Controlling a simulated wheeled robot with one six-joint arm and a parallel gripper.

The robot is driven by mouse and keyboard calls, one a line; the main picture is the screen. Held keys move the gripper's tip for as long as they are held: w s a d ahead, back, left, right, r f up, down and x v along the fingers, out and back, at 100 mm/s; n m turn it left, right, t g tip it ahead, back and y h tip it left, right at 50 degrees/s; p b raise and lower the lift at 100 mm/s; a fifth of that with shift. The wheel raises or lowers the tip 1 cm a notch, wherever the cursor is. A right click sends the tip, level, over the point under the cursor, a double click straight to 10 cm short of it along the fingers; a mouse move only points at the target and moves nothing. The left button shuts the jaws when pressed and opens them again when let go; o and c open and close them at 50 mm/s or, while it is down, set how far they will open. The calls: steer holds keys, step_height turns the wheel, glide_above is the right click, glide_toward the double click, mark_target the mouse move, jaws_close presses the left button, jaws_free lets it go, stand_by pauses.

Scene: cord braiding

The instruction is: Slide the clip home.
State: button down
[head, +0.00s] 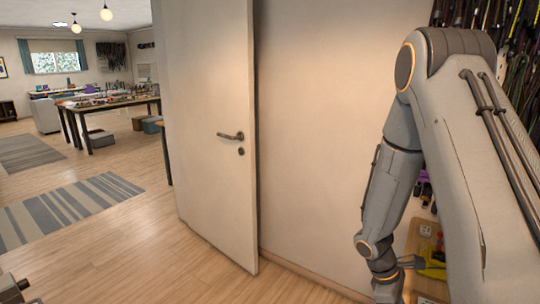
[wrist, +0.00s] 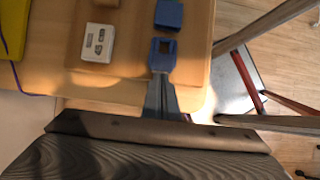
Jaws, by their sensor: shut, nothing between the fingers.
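In the wrist view, a blue piece with a square dark opening (wrist: 162,53) lies over the wooden surface. A second, solid blue block (wrist: 169,14) lies just beyond it, with a small gap between them. I cannot tell which of the two is the clip. My gripper (wrist: 160,80) is a narrow grey shape with its fingers together and empty. Its tips are at the near edge of the blue piece with the opening; whether they touch it I cannot tell. In the head view my arm hangs down at the right, and the blue pieces do not show.
A white block with dark markings (wrist: 99,42) lies left of the blue pieces on the wooden board (wrist: 130,70). A yellow item (wrist: 12,28) with a purple cord is at the far left. Chair-like bars (wrist: 265,25) stand at the right. A door (head: 210,130) stands left of my arm.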

steer(key=shift+s+d, duration=0.8)
steer(key=shift+d, duration=0.35)
steer(key=shift+s+d, duration=0.15)
steer(key=shift+d, duration=0.1)
steer(key=shift+s+d, duration=0.25)
steer(key=shift+d, duration=0.15)
stand_by(0.4)
steer(key=shift+p+v, duration=2.25)
steer(key=shift+v, duration=0.7)
steer(key=shift+a+f, duration=0.1)
steer(key=s+a+r+m+t+y+b, duration=0.1)
steer(key=s+a+r+m+t+y, duration=0.1)
steer(key=a+r+m, duration=0.3)
steer(key=s+a+r+m+t+y+b, duration=0.1)
steer(key=s+a+r+m+t+y, duration=0.1)
steer(key=a+r+m, duration=0.4)
steer(key=a+r, duration=0.4)
steer(key=a, duration=0.2)
steer(key=shift+s+t+y+b, duration=0.3)
steer(key=shift+s+y+b, duration=0.1)
